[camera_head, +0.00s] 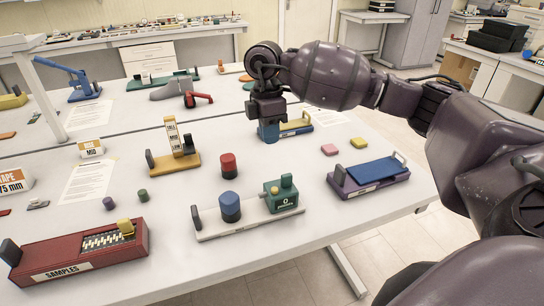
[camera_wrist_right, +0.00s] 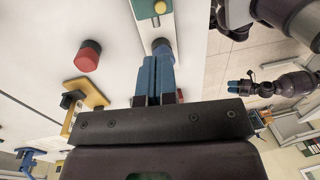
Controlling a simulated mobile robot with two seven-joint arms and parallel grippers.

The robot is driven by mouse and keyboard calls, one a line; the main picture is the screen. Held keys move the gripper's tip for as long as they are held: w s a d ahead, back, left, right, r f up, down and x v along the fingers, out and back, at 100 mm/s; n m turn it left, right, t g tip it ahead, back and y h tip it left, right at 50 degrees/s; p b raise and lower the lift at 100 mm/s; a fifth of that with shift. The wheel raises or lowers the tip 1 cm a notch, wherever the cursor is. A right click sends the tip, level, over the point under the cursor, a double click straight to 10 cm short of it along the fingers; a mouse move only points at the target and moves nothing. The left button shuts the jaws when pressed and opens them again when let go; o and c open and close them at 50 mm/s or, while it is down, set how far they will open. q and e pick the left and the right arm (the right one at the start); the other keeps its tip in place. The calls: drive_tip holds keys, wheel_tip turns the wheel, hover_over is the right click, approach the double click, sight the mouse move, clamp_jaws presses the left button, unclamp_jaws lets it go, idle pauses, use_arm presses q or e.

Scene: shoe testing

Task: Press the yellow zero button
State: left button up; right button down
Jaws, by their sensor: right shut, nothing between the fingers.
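The yellow zero button (camera_head: 274,190) sits on the low front part of a green block (camera_head: 287,190) at the right end of a white scale base (camera_head: 246,221). It also shows in the right wrist view (camera_wrist_right: 159,7) at the top edge. My right gripper (camera_head: 268,138) hangs beyond and above the green block, apart from the button. Its blue fingers (camera_wrist_right: 152,75) are together with nothing between them. My left gripper (camera_wrist_right: 235,87) seems to show small at the right of the wrist view; its finger gap is too small to judge.
A blue cylinder (camera_head: 230,207) stands on the scale base, with a red cylinder (camera_head: 228,165) behind it. A blue-topped purple tray (camera_head: 372,177) lies to the right. A yellow and blue holder (camera_head: 296,127) is beside my right gripper. A red samples box (camera_head: 75,255) is front left.

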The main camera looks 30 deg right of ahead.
sight(274, 188)
drive_tip(key=f, duration=0.4)
drive_tip(key=s+f, duration=0.1)
drive_tip(key=f, duration=0.3)
drive_tip(key=f+p, duration=0.1)
drive_tip(key=f, duration=0.4)
drive_tip(key=shift+s, duration=0.4)
drive_tip(key=shift+f, duration=0.15)
